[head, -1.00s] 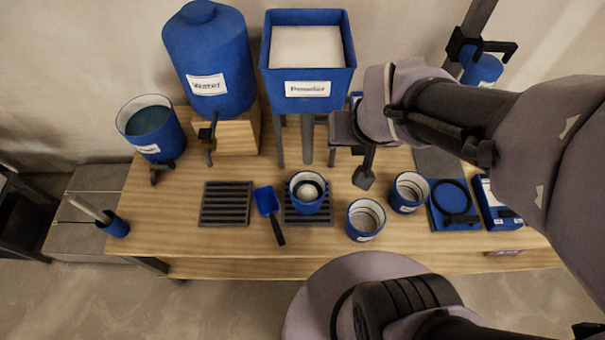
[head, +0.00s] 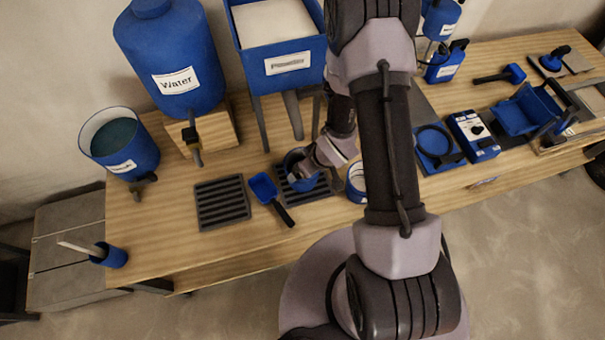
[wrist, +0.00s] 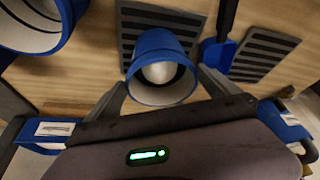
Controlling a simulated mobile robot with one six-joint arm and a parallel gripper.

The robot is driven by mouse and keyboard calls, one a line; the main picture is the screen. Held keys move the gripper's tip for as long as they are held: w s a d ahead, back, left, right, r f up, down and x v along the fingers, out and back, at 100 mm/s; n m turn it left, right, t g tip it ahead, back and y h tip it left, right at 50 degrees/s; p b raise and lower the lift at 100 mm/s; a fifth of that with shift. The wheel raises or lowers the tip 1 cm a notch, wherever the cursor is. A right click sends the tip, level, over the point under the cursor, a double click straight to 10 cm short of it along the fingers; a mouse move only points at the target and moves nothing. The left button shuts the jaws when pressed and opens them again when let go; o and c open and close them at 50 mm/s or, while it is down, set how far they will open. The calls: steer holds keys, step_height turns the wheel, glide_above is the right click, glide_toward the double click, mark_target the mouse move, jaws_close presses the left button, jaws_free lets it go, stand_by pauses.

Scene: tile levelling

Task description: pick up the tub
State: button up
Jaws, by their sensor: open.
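The tub, a blue cup with a pale inside (head: 299,182), stands on a dark slotted grate (head: 318,192) on the wooden bench. In the wrist view the tub (wrist: 160,62) is upright in the middle, with something round and white inside. My gripper (wrist: 163,84) is open, one finger on each side of the tub near its rim. Whether the fingers touch it I cannot tell. In the head view my gripper (head: 310,168) reaches down at the tub and partly covers it.
A second tub (head: 355,184) stands just right, partly hidden by my arm. A blue scoop (head: 264,188) lies to the left, beside another grate (head: 222,204). The water tank (head: 175,60) and powder hopper (head: 280,65) stand behind.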

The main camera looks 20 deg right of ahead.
mark_target(292, 159)
steer(key=x, duration=0.2)
steer(key=b+x, duration=0.2)
steer(key=x, duration=0.1)
steer(key=shift+w+a+f, duration=0.1)
steer(key=shift+w+f, duration=0.05)
steer(key=shift+w, duration=0.2)
steer(key=c, duration=1.8)
